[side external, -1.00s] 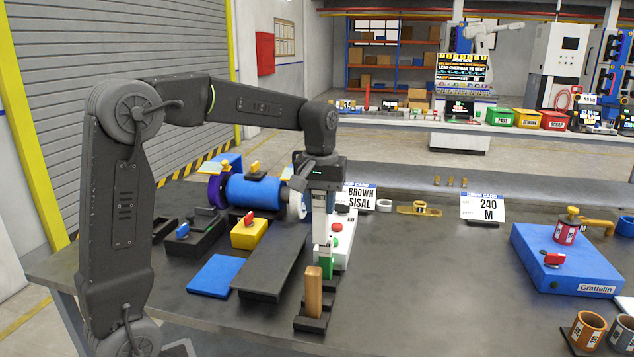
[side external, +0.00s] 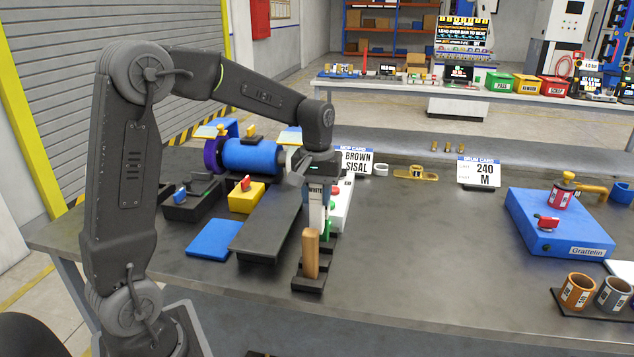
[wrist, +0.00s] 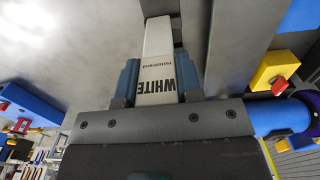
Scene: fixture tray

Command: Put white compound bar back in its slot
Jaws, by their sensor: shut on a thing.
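My gripper (wrist: 157,82) is shut on the white compound bar (wrist: 156,60), which carries a "WHITE" label in the wrist view. In the side view my gripper (side external: 317,178) points down and holds the bar (side external: 316,208) upright over the back part of a black slotted rack (side external: 308,283). A brown bar (side external: 310,253) stands in the front of the rack. A green piece (side external: 328,228) shows behind it. The white bar's lower end is partly hidden by the brown bar, so I cannot tell whether it is in a slot.
A long dark plate (side external: 267,235) lies left of the rack, with a blue pad (side external: 214,240) and a yellow block (side external: 246,198) beyond. A white box with buttons (side external: 340,205) stands close behind. The bench to the right is clear up to the blue fixture (side external: 560,222).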

